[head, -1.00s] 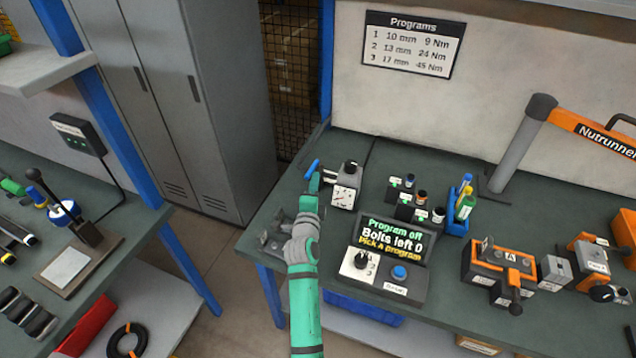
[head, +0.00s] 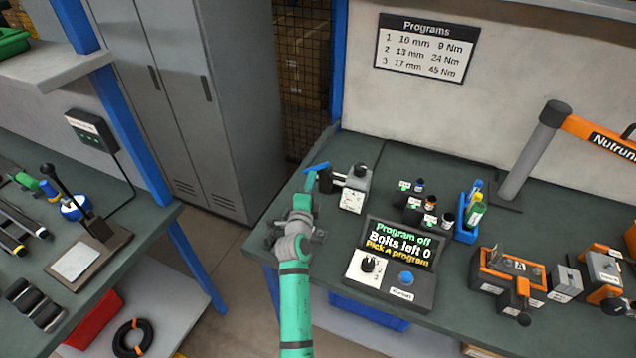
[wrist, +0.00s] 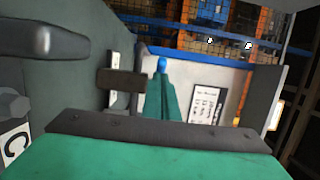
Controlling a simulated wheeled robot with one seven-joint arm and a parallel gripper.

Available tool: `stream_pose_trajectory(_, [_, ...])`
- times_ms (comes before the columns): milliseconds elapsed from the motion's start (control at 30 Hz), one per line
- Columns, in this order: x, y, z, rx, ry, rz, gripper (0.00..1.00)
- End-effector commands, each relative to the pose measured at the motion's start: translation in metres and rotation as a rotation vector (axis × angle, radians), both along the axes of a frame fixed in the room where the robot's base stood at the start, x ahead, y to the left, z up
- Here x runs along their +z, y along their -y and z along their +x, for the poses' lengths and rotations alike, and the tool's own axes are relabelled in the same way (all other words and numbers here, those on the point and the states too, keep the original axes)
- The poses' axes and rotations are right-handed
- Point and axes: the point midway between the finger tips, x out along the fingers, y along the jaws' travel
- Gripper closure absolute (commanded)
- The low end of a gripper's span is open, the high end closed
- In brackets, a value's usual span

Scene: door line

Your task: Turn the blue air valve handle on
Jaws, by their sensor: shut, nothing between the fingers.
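The blue air valve handle (head: 316,167) sits at the left end of a dark pipe from the gauge block (head: 353,198), near the bench's left corner. It lies nearly level in the head view. My gripper (head: 310,185), at the end of my green arm, is shut and empty just below the handle. I cannot tell whether it touches the handle, since the fingertips are small and partly merged with the valve. In the wrist view, a small blue end (wrist: 162,65) shows above a green shape; I cannot tell whether it is the handle.
The program box (head: 390,275) with its screen stands right of my arm. Small bottles (head: 430,205) and a blue holder (head: 468,222) stand behind it. A grey locker (head: 190,100) is behind the gap to the left bench. Floor shows between the benches.

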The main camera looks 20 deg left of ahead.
Motion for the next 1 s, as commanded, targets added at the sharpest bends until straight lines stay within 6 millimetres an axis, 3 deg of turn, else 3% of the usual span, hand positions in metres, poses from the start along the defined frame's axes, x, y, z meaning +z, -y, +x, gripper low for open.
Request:
stream_pose_trajectory(533, [0.000, -0.026, 0.007, 0.003, 0.000, 0.000, 1.00])
stream_pose_trajectory(1000, [0.000, -0.023, 0.010, -0.002, 0.000, 0.000, 1.00])
